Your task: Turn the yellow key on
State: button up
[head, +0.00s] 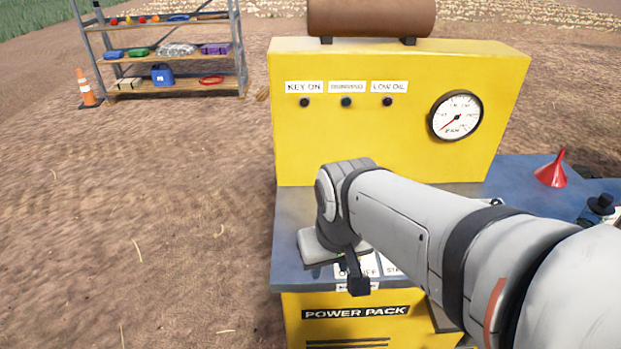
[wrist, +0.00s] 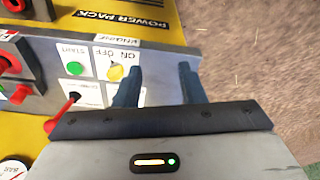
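The yellow key (wrist: 116,72) sits on the sloped control panel beside an ON OFF label in the wrist view. It is small there, and I cannot tell which way it is turned. In the head view my arm and gripper hide the key, and part of its label (head: 370,268) shows. My gripper (wrist: 160,68) is open and empty, its two fingers spread. The key lies just left of the left finger's tip, outside the gap; I cannot tell whether they touch. My gripper also shows over the panel in the head view (head: 358,284). The KEY ON lamp (head: 304,102) looks dark.
A green START button (wrist: 75,68), a red-tipped lever (wrist: 74,97) and a red knob (wrist: 10,65) are near the key. A red funnel (head: 551,170) and dark bottle (head: 599,208) stand at the right. Bare ground lies left of the power pack.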

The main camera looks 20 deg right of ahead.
jog(key=shift+o, duration=0.5)
jog(key=shift+a, duration=0.15)
jog(key=shift+o, duration=0.9)
jog(key=shift+w, duration=0.2)
jog(key=shift+o, duration=1)
jog(key=w+d+f+n+g+p, duration=0.1)
jog(key=w+d, duration=0.4)
jog(key=w, duration=0.2)
jog(key=shift+d+f+n+g+p, duration=0.15)
jog(key=shift+n+g+p, duration=0.15)
jog(key=shift+n+g, duration=0.5)
jog(key=shift+n, duration=0.2)
jog(key=w+d+f, duration=0.1)
jog(key=d, duration=0.1)
jog(key=w+d+f, duration=0.1)
jog(key=w+d, duration=0.1)
jog(key=w+d+f+p, duration=0.1)
jog(key=d+f, duration=0.1)
jog(key=shift+w+d, duration=0.2)
jog(key=shift+w, duration=0.2)
notch_tip(320, 180, down, 8)
jog(key=shift+r, duration=0.1)
jog(key=c, duration=1)
